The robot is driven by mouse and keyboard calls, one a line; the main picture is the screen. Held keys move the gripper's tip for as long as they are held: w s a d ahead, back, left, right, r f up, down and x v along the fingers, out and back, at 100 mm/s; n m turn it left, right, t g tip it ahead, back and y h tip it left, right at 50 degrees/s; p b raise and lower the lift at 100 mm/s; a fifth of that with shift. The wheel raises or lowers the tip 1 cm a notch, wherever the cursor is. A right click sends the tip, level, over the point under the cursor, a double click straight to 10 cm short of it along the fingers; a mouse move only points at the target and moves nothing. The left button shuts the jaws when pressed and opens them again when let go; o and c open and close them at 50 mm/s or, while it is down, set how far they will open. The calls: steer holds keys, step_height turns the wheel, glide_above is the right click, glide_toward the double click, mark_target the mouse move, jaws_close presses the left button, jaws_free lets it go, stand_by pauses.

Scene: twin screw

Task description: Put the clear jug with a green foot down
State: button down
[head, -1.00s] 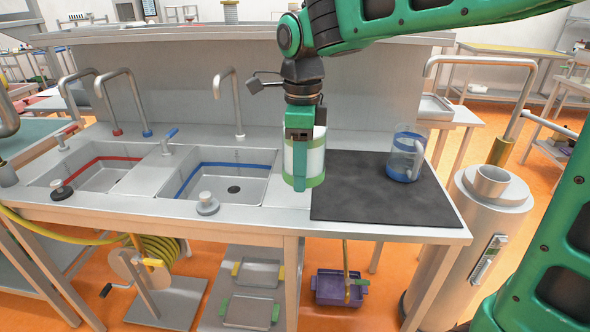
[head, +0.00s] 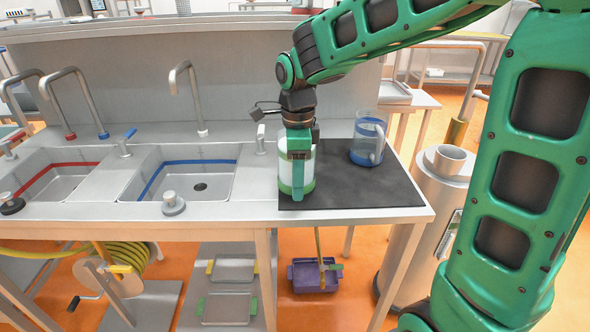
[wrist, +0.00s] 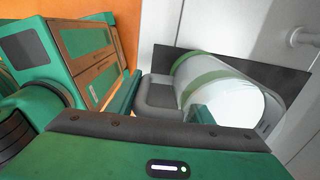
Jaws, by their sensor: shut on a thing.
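The clear jug with a green foot (head: 309,170) is upright, with whitish contents and a green band at its bottom. It also shows in the wrist view (wrist: 222,88), partly cut off by my gripper. My gripper (head: 298,172) is shut on the jug at its near side, and the green fingers cover part of it. The jug appears over the left edge of the dark mat (head: 360,190). I cannot tell whether its foot touches the mat or hangs just above it.
A clear jug with a blue foot (head: 368,140) stands at the back right of the mat. The blue-banded sink (head: 200,187) and red-banded sink (head: 60,183) lie to the left. A grey cylinder (head: 430,195) stands right of the counter. The mat's front right is clear.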

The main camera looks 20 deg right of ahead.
steer(key=shift+f, duration=0.2)
steer(key=c, duration=0.9)
jaws_free()
steer(key=shift+f, duration=0.15)
step_height(320, 180, up, 12)
steer(key=shift+r, duration=0.15)
